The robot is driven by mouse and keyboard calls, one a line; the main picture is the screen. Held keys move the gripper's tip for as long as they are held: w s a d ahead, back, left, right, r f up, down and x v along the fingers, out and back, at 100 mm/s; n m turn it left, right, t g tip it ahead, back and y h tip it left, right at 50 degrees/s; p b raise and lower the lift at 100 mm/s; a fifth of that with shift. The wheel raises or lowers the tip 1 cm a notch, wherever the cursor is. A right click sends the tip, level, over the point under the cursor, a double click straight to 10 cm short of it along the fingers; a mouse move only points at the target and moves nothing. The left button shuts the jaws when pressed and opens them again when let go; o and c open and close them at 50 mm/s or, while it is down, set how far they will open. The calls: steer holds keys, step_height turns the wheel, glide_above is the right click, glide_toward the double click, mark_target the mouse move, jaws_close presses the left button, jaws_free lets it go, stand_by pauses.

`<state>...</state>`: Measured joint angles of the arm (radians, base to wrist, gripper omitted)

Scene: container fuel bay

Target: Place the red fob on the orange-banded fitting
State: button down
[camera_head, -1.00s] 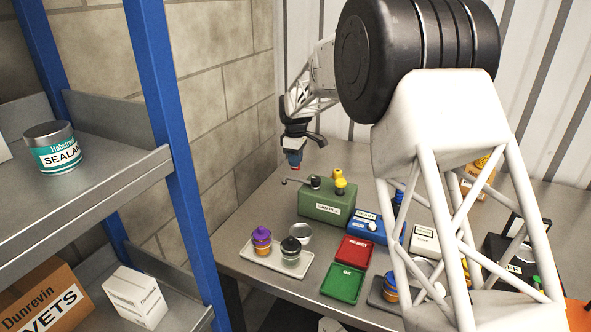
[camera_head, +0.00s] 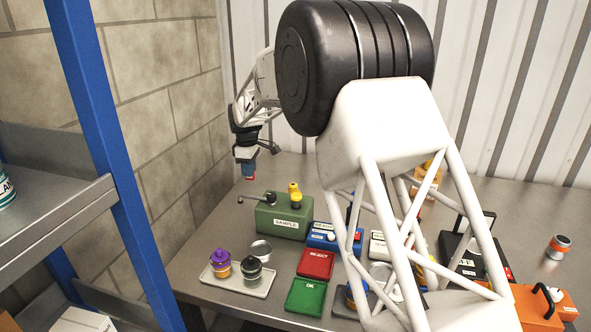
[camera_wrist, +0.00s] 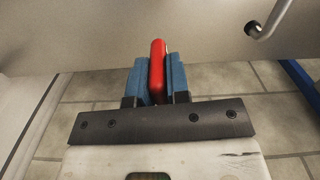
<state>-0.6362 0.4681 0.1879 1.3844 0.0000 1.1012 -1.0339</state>
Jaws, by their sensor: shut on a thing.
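My gripper (camera_head: 248,174) is shut on the red fob (camera_wrist: 157,68), which stands upright between the blue fingertips in the wrist view. In the head view the gripper hangs above the bench's far left part, behind and left of the green SAMPLE box. A small grey cylinder with an orange band (camera_head: 559,247) stands alone at the far right of the bench, well away from my gripper. It looks like the orange-banded fitting. Its top is small in view, and it does not show in the wrist view.
A green SAMPLE box (camera_head: 268,222), red REJECT tray (camera_head: 315,263), green OK tray (camera_head: 305,297) and pale tray with jars (camera_head: 250,290) fill the left. An orange case (camera_head: 545,306) is front right. My arm hides mid-bench. Blue shelving (camera_head: 110,150) stands left.

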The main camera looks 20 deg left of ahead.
steer(key=shift+r, duration=0.1)
step_height(320, 180, up, 7)
steer(key=shift+f, duration=0.15)
steer(key=w+d+m, duration=0.3)
steer(key=d+m, duration=0.2)
steer(key=d, duration=1.9)
steer(key=w+d+m, duration=0.3)
steer(key=d+m, duration=0.1)
steer(key=d, duration=2.1)
steer(key=s+d+m, duration=0.2)
steer(key=s+d, duration=0.1)
steer(key=d, duration=0.5)
steer(key=s+d+m, duration=0.1)
steer(key=s+d, duration=0.2)
steer(key=d, duration=0.6)
steer(key=s+d+m, duration=0.2)
steer(key=s+d, duration=0.1)
steer(key=d, duration=0.6)
steer(key=shift+s+r+m, duration=0.1)
steer(key=shift+r+m, duration=0.15)
steer(key=shift+m, duration=0.05)
steer(key=s+d+m, duration=0.5)
steer(key=s+d, duration=0.8)
steer(key=d, duration=0.3)
step_height(320, 180, down, 6)
steer(key=shift+a+r, duration=0.1)
